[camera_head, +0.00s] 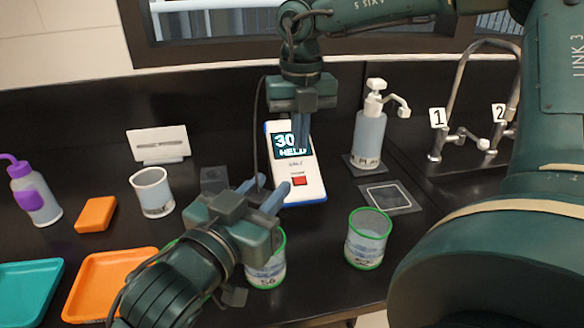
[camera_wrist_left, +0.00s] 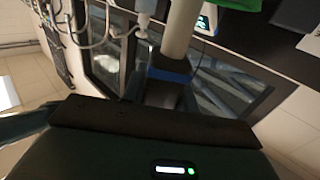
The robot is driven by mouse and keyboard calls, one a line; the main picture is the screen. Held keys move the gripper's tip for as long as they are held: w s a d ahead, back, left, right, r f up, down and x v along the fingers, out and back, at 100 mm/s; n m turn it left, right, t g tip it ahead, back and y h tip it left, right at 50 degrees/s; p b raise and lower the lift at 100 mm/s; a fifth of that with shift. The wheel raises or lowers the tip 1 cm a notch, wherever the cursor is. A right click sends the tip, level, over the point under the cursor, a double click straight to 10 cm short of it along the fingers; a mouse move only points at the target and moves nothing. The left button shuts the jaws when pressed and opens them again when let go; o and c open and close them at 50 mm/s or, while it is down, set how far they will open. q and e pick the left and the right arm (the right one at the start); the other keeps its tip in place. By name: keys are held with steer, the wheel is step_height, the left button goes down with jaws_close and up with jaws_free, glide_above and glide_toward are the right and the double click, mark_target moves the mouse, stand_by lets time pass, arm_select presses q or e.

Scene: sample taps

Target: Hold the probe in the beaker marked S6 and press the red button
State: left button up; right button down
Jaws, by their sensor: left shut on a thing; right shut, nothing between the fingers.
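The meter (camera_head: 312,182), white and blue, stands at the middle of the counter; its screen (camera_head: 287,142) reads 30 and HELD. The red button (camera_head: 299,181) is low on its front. My right gripper (camera_head: 303,140) is shut and empty, pointing down in front of the screen, above the button. My left gripper (camera_head: 268,194) is shut on the probe, which is mostly hidden; a dark cable rises from there. The beaker marked S6 (camera_head: 270,271), green-rimmed, is just below the left gripper and partly covered by it. I cannot tell whether the probe tip is inside it.
Another green-rimmed beaker (camera_head: 367,240) stands to the right. A soap dispenser (camera_head: 369,138) and sink taps (camera_head: 440,150) are behind it. At left are a white cup (camera_head: 153,192), a purple-topped bottle (camera_head: 37,198), an orange block (camera_head: 96,214), and orange (camera_head: 85,290) and teal (camera_head: 25,285) trays.

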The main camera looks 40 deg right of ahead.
step_height(320, 180, up, 12)
steer(key=p, duration=1.1)
steer(key=shift+f+p, duration=0.15)
steer(key=shift+p, duration=0.15)
steer(key=shift+f, duration=0.1)
